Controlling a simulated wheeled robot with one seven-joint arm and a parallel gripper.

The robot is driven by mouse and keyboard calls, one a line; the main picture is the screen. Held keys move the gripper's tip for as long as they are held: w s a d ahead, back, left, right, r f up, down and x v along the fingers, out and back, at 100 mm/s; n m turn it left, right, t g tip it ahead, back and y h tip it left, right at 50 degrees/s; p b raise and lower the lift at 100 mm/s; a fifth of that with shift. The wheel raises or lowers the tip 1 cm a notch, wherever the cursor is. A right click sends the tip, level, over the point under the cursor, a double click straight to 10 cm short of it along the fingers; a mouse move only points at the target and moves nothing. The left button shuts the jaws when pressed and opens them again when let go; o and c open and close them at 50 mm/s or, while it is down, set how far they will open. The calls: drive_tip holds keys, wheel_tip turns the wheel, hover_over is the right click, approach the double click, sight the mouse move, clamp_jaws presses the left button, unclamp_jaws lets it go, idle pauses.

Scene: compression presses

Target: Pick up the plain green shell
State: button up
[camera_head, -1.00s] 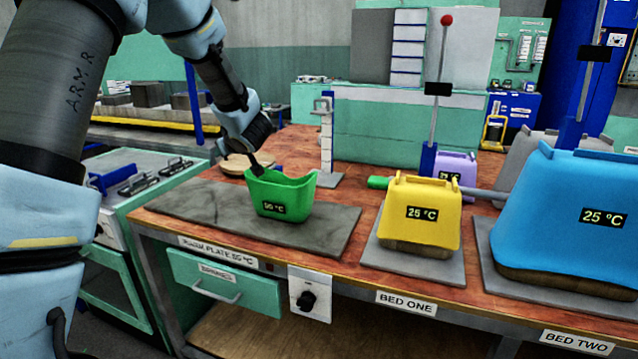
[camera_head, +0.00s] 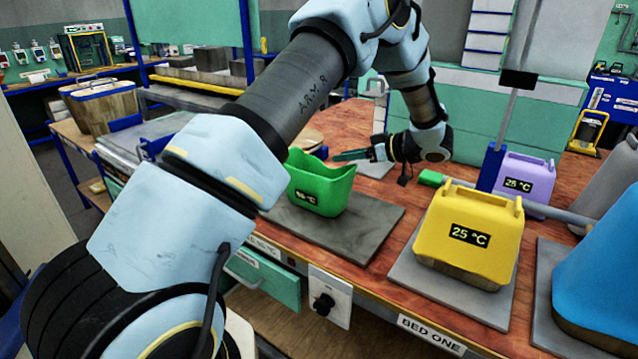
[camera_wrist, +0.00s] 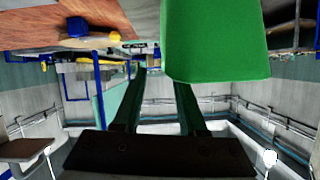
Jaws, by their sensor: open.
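The green shell (camera_head: 318,184) stands on the dark warm plate (camera_head: 345,233), open side up, with a temperature label on its front. It fills the upper right of the wrist view (camera_wrist: 215,45), close to the fingers. My gripper (camera_head: 345,156) is open and empty, level with the shell's upper part, at its right and far side. Its fingers point left in the head view. In the wrist view my gripper (camera_wrist: 160,85) has two parted fingers, and the shell appears beyond the right finger's end. I cannot tell whether they touch.
A yellow shell (camera_head: 468,235) reading 25 °C sits on a grey plate at right. A purple shell (camera_head: 525,182), a blue shell (camera_head: 590,285) and a green-ended bar (camera_head: 432,178) are near it. A knob box (camera_head: 327,300) is on the bench front.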

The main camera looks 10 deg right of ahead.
sight(329, 157)
drive_tip(key=p+x, duration=0.2)
drive_tip(key=x, duration=0.4)
drive_tip(key=shift+w+d+r+p, duration=0.1)
drive_tip(key=shift+w+r+p, duration=0.1)
drive_tip(key=shift+p, duration=0.15)
clamp_jaws()
idle(1.1)
